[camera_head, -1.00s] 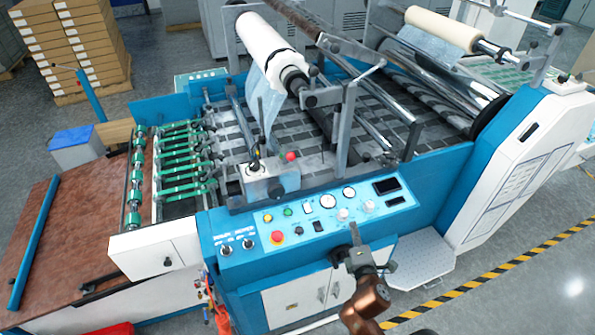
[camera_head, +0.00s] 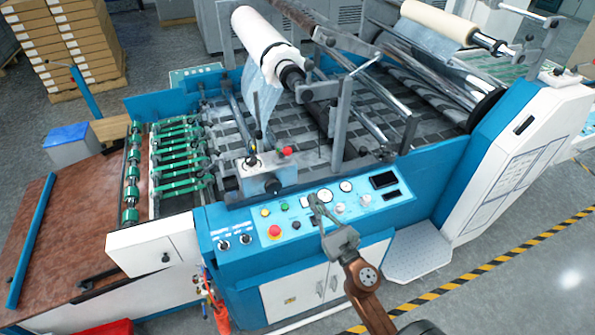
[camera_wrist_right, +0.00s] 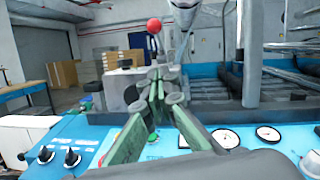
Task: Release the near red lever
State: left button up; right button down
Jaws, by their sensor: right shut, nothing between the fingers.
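The near red lever shows as a red ball knob (camera_head: 286,151) on top of the grey block (camera_head: 262,178) at the machine's near side. In the right wrist view the red knob (camera_wrist_right: 154,25) stands on a thin stem, just beyond and above the fingertips. My right gripper (camera_head: 314,199) is shut and empty over the control panel, a short way in front of and to the right of the lever. Its closed fingers also show in the wrist view (camera_wrist_right: 157,75), apart from the knob. My left gripper is not in view.
The blue control panel (camera_head: 240,237) with knobs, buttons and dials lies beneath my right gripper. A grey upright post (camera_head: 342,122) and the white film roll (camera_head: 258,38) stand behind it. Green rollers (camera_head: 180,160) are at left. Open floor lies in front at right.

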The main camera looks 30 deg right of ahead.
jog(key=p, duration=0.3)
send_near(285, 150)
jog(key=w+d+f, duration=0.2)
jog(key=w+f, duration=0.2)
jog(key=f, duration=0.1)
jog(key=w+r+p, duration=0.2)
jog(key=r, duration=0.1)
jog(key=shift+a+r+p, duration=0.1)
jog(key=shift+r+p, duration=0.05)
jog(key=shift+p, duration=0.15)
jog(key=shift+w+r+g+p, duration=0.1)
jog(key=shift+r+g+p, duration=0.25)
jog(key=shift+p, duration=0.65)
